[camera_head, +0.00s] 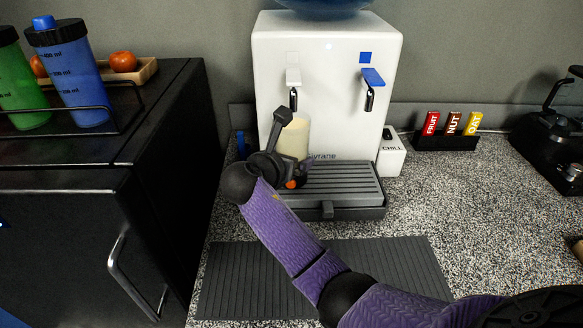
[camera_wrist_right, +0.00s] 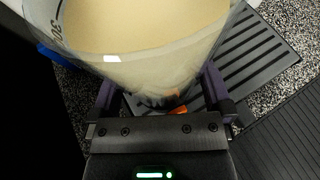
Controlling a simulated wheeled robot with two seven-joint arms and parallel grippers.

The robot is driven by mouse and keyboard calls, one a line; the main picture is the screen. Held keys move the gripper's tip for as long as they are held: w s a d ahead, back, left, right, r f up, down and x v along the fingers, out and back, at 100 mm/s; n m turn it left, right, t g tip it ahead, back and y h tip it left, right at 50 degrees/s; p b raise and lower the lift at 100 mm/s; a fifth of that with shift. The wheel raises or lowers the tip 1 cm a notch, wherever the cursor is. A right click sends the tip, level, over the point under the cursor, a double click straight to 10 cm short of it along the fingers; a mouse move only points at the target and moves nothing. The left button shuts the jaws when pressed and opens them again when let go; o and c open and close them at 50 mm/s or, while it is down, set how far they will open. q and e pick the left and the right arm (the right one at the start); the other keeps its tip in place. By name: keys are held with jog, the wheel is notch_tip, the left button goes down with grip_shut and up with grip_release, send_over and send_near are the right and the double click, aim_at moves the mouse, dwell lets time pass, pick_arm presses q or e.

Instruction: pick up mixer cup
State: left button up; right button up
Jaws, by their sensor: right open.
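The mixer cup (camera_head: 295,138) is clear with a beige drink in it and stands upright on the drip tray (camera_head: 340,184) of the white water dispenser (camera_head: 325,85), below its left tap. It fills the top of the right wrist view (camera_wrist_right: 145,40), where printed markings show on its side. My right gripper (camera_head: 289,166) is open at the cup's lower part. In the wrist view, its fingers (camera_wrist_right: 161,92) lie on either side of the cup; I cannot tell whether they touch it. The gripper and wrist hide the cup's base. My left gripper is not in view.
A blue bottle (camera_head: 72,80) and a green bottle (camera_head: 20,88) stand in a rack on the black cabinet at left. A ribbed grey mat (camera_head: 400,262) lies on the speckled counter. Snack bars (camera_head: 452,124) stand at the back right. A white CHILL box (camera_head: 391,155) is beside the dispenser.

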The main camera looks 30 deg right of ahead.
grip_shut()
dwell(0.3)
jog(key=shift+r, duration=0.15)
